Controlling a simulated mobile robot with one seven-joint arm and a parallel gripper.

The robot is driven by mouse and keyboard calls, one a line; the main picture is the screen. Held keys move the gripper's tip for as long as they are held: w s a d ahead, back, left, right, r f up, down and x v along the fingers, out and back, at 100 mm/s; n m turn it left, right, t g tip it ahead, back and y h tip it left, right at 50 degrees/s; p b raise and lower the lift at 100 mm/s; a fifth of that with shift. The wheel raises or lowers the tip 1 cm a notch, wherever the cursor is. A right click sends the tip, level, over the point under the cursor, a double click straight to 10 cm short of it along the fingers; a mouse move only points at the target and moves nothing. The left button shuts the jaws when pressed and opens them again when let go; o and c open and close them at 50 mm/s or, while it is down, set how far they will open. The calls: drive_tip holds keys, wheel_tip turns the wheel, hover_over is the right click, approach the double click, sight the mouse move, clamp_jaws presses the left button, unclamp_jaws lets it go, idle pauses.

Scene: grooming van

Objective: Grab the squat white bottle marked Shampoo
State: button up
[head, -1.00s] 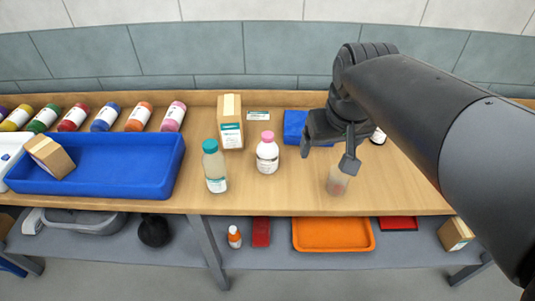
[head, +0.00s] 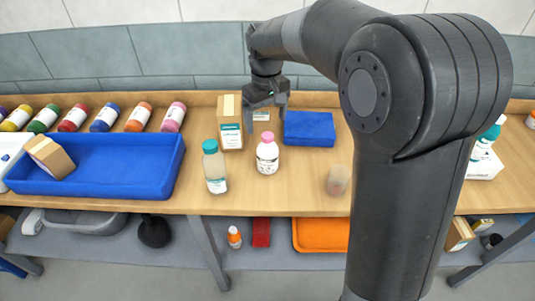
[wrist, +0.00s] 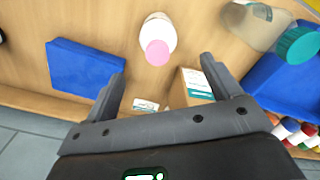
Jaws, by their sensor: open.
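The squat white bottle (head: 267,158) with a pink cap stands upright on the wooden table in the head view; its label is too small to read. It also shows in the wrist view (wrist: 158,35), just beyond my fingertips. My gripper (head: 266,118) is open and empty, behind and above the bottle near the back of the table. In the wrist view my gripper (wrist: 165,80) has its two fingers spread wide, with the pink cap between their lines and apart from them.
A taller teal-capped bottle (head: 215,170) stands left of the white bottle. A cardboard box (head: 230,125) is behind it, and a blue block (head: 310,130) lies to the right. A blue tray (head: 150,185) fills the left. A small translucent cup (head: 338,180) stands right.

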sight(267, 143)
wheel_tip(267, 143, down, 10)
drive_tip(key=shift+d+r, duration=0.1)
idle(0.4)
drive_tip(key=c, duration=1.2)
drive_tip(key=shift+r, duration=0.15)
drive_tip(key=shift+c, duration=0.2)
